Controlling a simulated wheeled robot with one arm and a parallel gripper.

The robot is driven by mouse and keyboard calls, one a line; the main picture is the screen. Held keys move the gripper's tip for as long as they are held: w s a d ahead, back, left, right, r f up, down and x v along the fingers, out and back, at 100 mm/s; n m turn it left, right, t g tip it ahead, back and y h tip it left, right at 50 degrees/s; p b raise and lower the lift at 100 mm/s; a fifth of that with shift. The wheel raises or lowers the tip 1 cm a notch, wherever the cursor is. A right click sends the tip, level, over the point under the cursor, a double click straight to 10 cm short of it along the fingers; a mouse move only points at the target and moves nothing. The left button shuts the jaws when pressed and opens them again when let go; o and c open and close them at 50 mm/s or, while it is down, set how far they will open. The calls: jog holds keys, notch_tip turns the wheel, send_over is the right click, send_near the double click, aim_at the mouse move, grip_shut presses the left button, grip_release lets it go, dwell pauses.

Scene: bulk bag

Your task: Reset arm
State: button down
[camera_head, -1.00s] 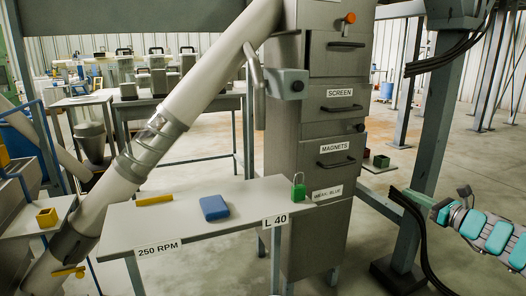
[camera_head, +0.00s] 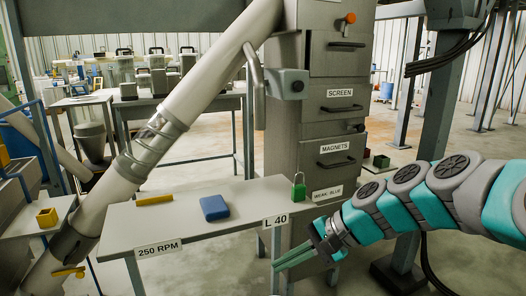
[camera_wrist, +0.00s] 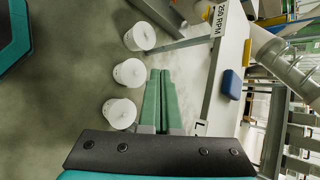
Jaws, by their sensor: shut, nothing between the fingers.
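My gripper (camera_head: 294,258) is in the head view at the lower right, in front of the right end of the grey table (camera_head: 190,230). Its green fingers point left and are shut with nothing between them. In the wrist view the two fingers (camera_wrist: 160,100) lie side by side over the floor. My teal and grey arm reaches in from the right edge of the head view. The gripper appears apart from the table and its objects.
On the table are a blue block (camera_head: 214,208), a yellow bar (camera_head: 155,199) and a green padlock (camera_head: 298,186). A grey cabinet (camera_head: 330,150) with drawers stands behind. A steel post (camera_head: 428,110) rises behind my arm. Several white round objects (camera_wrist: 131,73) stand on the floor.

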jog(key=s+d+f+n+g+h, duration=0.1)
jog(key=s+f+n+h, duration=0.15)
jog(key=s, duration=0.45)
jog(key=s+d+f+n+g+h, duration=0.1)
jog(key=s+f+n+h, duration=0.2)
jog(key=s, duration=0.4)
jog(key=s+d+f+n+g+h, duration=0.1)
jog(key=s+d+f+n+h, duration=0.2)
jog(key=s+d, duration=0.5)
notch_tip(320, 180, down, 2)
jog(key=shift+s+d+f+g+h, duration=0.2)
jog(key=shift+s+d+g+h, duration=0.2)
jog(key=shift+s, duration=0.85)
jog(key=c, duration=1.5)
grip_release()
jog(key=shift+a, duration=0.1)
